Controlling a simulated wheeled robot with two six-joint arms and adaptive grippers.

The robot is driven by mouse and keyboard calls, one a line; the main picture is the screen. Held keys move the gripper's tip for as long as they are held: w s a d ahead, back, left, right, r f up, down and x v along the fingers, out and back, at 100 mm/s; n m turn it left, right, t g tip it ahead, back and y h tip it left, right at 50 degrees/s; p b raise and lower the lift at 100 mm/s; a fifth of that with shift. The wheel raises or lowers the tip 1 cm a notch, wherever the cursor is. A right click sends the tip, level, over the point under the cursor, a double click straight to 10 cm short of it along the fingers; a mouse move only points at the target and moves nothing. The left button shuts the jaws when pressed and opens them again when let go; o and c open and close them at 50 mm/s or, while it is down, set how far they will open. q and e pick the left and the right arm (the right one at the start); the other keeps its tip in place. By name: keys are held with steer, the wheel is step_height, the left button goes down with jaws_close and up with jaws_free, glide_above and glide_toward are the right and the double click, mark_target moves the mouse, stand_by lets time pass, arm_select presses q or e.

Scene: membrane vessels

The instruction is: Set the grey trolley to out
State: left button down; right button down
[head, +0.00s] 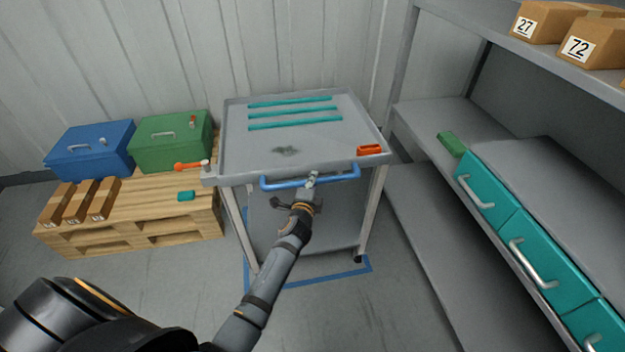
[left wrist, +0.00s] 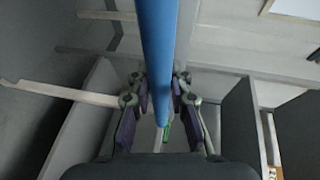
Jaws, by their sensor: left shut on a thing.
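The grey trolley (head: 300,138) stands against the back wall, upright on its legs, with a flat top tray and a lower shelf. A blue bar handle (head: 282,184) runs along its front edge. My left gripper (head: 312,180) is at the right half of this handle, shut on it. In the left wrist view the blue handle (left wrist: 157,50) passes between the two fingers of my left gripper (left wrist: 160,108). A blue outline (head: 325,277) is marked on the floor around the trolley's legs. My right gripper is not in view.
A wooden pallet (head: 140,215) with blue (head: 90,150) and green (head: 172,140) boxes stands left of the trolley. A grey shelf unit (head: 430,220) with teal drawers (head: 540,262) stands close on the right. The floor in front is clear apart from my arm.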

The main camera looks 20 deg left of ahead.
arm_select(q)
steer(key=shift+s, duration=0.1)
steer(key=c, duration=1.2)
jaws_free()
steer(key=shift+s, duration=0.15)
steer(key=v, duration=0.7)
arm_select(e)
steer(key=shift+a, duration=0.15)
arm_select(q)
steer(key=shift+d, duration=0.1)
